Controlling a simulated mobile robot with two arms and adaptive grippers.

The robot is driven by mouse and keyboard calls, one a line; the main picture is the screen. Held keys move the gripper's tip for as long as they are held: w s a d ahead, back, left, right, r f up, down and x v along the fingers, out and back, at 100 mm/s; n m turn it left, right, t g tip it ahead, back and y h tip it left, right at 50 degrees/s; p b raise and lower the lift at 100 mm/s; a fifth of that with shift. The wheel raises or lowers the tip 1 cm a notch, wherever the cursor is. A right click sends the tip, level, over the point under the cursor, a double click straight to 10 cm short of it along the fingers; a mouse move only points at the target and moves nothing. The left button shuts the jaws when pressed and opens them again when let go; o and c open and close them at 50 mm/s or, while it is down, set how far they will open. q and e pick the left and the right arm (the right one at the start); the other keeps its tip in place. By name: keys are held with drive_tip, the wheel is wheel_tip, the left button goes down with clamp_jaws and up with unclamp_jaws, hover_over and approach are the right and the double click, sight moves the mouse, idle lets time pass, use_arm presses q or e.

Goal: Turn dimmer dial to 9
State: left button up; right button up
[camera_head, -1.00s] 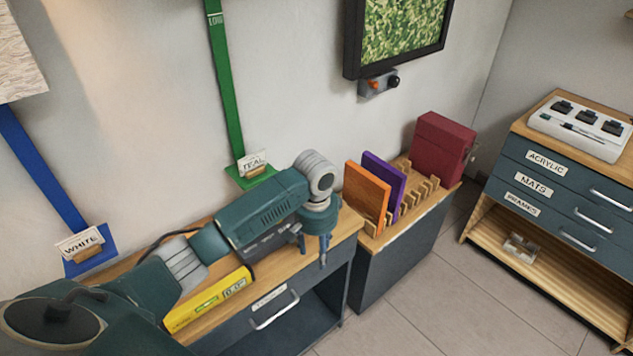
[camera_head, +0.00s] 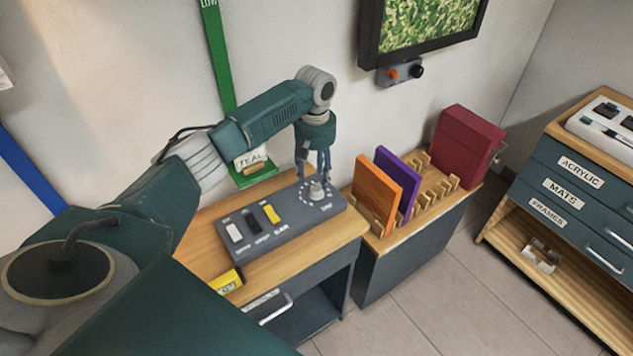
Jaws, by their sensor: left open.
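The grey control panel (camera_head: 285,237) lies on the wooden bench top. At its right end is a light grey dimmer dial (camera_head: 317,191) with a ring of marks around it; the numbers and its setting are too small to read. Several rocker switches, one white, one black and one yellow (camera_head: 271,214), sit on its left part. My left gripper (camera_head: 315,178) points down over the dial, with its fingers open and apart at the dial's top. I cannot tell whether they touch it. My right gripper is not in view.
A yellow tool (camera_head: 226,284) lies at the bench's front left. Right of the panel stands a wooden rack with an orange panel (camera_head: 377,192), a purple panel (camera_head: 400,176) and a dark red box (camera_head: 467,145). A green strip (camera_head: 217,60) hangs behind my arm.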

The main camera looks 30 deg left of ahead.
sight(316, 187)
use_arm(q)
drive_tip(key=f, duration=0.3)
drive_tip(key=shift+w+f, duration=0.1)
drive_tip(key=shift+w, duration=0.1)
drive_tip(key=shift+f, duration=0.85)
drive_tip(key=shift+c, duration=0.2)
drive_tip(key=c, duration=1.1)
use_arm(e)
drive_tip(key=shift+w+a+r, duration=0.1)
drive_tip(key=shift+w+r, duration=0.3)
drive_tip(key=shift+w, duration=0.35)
